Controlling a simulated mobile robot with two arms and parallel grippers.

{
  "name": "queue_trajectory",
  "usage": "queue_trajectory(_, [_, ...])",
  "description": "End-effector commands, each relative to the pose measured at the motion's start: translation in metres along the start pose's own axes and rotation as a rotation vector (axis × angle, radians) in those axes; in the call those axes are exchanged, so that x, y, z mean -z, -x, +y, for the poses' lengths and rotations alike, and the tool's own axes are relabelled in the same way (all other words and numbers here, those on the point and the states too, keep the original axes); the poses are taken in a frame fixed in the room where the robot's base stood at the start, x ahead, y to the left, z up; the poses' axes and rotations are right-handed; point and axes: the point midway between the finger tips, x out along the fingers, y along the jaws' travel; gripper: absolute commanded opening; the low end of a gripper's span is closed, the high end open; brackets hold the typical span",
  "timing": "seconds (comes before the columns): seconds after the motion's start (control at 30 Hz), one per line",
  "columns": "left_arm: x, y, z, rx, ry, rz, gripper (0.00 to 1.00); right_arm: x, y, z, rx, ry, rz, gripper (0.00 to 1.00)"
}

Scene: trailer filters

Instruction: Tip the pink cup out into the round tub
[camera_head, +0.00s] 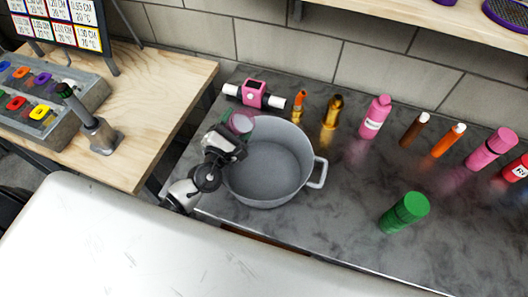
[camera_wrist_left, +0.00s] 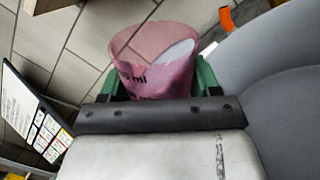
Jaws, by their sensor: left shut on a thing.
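The pink cup (camera_head: 241,122) is held at the upper left rim of the round grey tub (camera_head: 268,172) in the head view. In the left wrist view the cup (camera_wrist_left: 155,62) is translucent pink with dark "ml" markings, and something pale shows inside it. My left gripper (camera_head: 236,134) is shut on the cup; its green fingers (camera_wrist_left: 160,82) lie on both sides of it. The tub wall (camera_wrist_left: 270,70) fills the right of the wrist view. The visible tub floor looks empty. I cannot tell the cup's exact tilt. My right gripper is not in view.
A pink and white device (camera_head: 254,94) lies behind the tub. An orange bottle (camera_head: 298,106), a gold bottle (camera_head: 332,112) and a pink bottle (camera_head: 375,116) stand behind and right. A green canister (camera_head: 404,212) stands at the right. The dark counter (camera_head: 350,210) is clear beside the tub's handle.

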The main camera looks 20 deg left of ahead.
Motion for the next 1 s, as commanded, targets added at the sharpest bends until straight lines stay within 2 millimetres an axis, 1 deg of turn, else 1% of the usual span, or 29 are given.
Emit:
queue_trajectory(0.47, [-0.004,-0.0006,0.002,-0.001,-0.064,-0.012,0.34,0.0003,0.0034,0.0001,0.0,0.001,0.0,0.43])
queue_trajectory(1.0, [-0.0008,-0.0002,-0.0001,-0.001,-0.13,-0.023,0.34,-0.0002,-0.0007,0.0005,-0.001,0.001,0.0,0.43])
